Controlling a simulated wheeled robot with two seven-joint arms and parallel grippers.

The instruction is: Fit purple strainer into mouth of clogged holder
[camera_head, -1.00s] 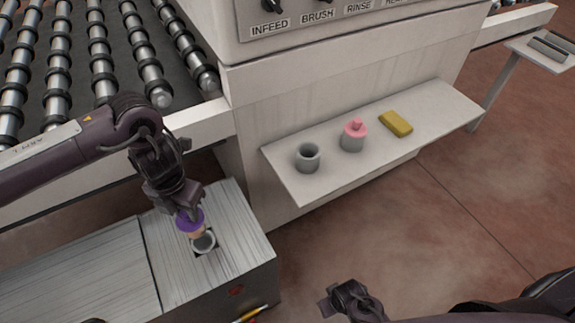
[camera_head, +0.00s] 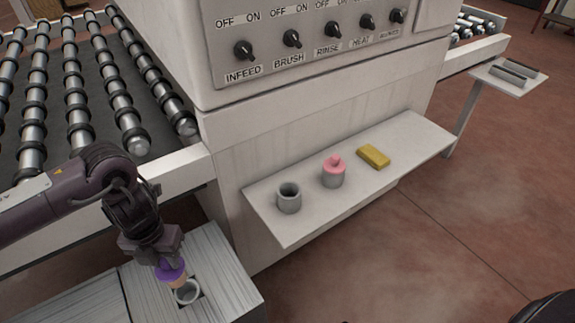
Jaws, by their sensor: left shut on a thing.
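The purple strainer (camera_head: 170,271) is held in my left gripper (camera_head: 160,257), with its tan lower part pointing down. The gripper is shut on it. A grey round holder (camera_head: 187,292) sits in a dark square opening in the top of the metal box at the lower left. The strainer is just above and behind the holder's mouth, overlapping its far edge in the picture. I cannot tell whether they touch. My right gripper is out of the picture.
A white shelf (camera_head: 424,142) carries an empty grey cup (camera_head: 289,199), a grey cup with a pink piece (camera_head: 333,171) in it, and a yellow sponge (camera_head: 373,156). A control panel (camera_head: 300,40) with several knobs is above. The metal box (camera_head: 228,273) has a brushed top.

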